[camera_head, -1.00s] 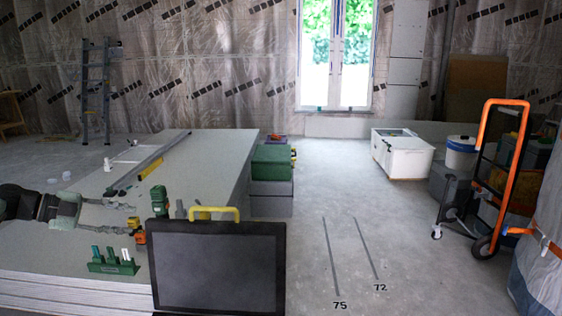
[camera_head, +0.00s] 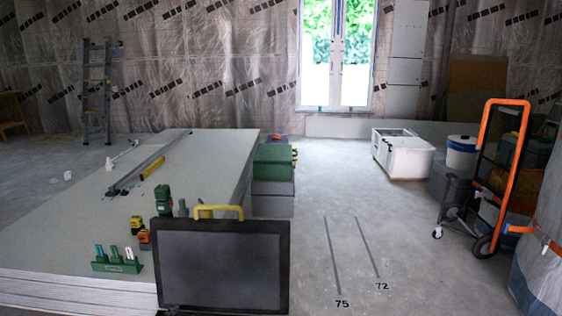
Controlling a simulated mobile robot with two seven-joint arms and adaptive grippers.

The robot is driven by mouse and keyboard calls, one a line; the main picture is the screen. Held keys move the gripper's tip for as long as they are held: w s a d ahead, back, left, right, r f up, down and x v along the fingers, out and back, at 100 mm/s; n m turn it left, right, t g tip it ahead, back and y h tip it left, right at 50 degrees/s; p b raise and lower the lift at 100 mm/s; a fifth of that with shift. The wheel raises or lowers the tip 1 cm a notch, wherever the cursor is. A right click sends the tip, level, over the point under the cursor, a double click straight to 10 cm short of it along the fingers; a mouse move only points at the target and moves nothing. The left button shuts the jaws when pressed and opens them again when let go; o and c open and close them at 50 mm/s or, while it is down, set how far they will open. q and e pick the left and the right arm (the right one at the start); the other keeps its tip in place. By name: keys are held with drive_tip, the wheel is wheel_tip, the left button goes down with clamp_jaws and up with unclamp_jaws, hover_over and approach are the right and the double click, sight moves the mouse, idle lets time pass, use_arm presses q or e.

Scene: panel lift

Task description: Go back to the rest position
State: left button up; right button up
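Neither of my grippers shows in the head view, so whether they are open or shut is hidden. The stack of grey panels (camera_head: 70,240) fills the left side. A dark flat panel with a yellow handle (camera_head: 220,268) stands at the front edge of the stack.
Green and grey cases (camera_head: 273,180) stand right of the stack. Open floor (camera_head: 360,235) with two marked lines lies in the middle. A white box (camera_head: 402,155), a bucket (camera_head: 461,155) and an orange hand truck (camera_head: 498,180) are at the right. A ladder (camera_head: 97,90) leans at the back left.

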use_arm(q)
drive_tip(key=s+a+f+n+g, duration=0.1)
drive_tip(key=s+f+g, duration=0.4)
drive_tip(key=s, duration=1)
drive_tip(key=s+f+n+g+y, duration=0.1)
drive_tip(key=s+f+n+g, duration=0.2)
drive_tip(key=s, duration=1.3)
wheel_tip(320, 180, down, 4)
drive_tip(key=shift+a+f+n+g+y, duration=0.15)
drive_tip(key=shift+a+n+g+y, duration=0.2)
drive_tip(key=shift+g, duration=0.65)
